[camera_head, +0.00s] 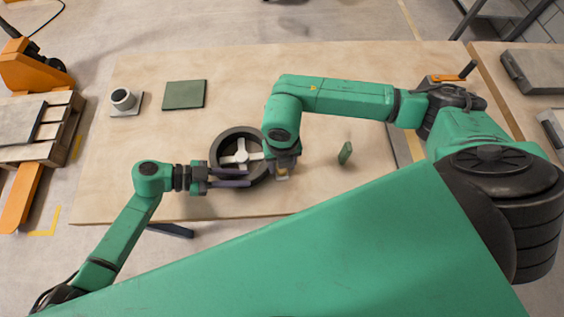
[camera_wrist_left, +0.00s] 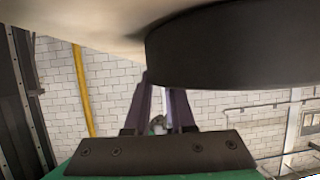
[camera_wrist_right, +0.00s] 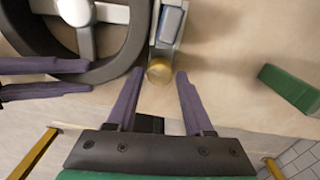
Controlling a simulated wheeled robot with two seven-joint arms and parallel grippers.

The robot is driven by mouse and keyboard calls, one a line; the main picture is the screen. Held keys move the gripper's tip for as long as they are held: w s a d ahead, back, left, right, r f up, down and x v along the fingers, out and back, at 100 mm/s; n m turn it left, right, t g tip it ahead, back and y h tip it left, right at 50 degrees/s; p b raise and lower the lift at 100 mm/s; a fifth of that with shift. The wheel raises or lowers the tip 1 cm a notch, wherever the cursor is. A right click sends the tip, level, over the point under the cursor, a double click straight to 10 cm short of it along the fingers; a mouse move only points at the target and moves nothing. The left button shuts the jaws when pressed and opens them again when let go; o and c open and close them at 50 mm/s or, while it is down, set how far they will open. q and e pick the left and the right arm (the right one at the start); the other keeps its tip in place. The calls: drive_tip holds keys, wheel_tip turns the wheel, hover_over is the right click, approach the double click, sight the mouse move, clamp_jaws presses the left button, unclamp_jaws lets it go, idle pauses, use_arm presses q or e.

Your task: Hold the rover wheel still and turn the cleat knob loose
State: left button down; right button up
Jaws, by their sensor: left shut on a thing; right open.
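The rover wheel (camera_head: 222,141), a dark ring with pale spokes, lies near the table's front edge. In the right wrist view its rim (camera_wrist_right: 124,63) is at the upper left; the left wrist view shows its dark side wall (camera_wrist_left: 235,48). My left gripper (camera_head: 248,177) is shut on the rim at the near side. The cleat knob (camera_wrist_right: 159,72), brassy and round, sits at the near end of a grey cleat (camera_wrist_right: 169,30) beside the rim. My right gripper (camera_wrist_right: 161,79) is open, its fingertips either side of the knob; contact cannot be told. In the head view my right wrist mostly covers the cleat.
A green block (camera_head: 345,153) stands right of the cleat. The wooden table (camera_head: 230,75) is clear behind the wheel. An orange-and-black item (camera_head: 447,78) lies at the right.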

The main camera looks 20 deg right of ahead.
drive_tip(key=shift+f, duration=0.5)
drive_tip(key=shift+c, duration=0.4)
clamp_jaws()
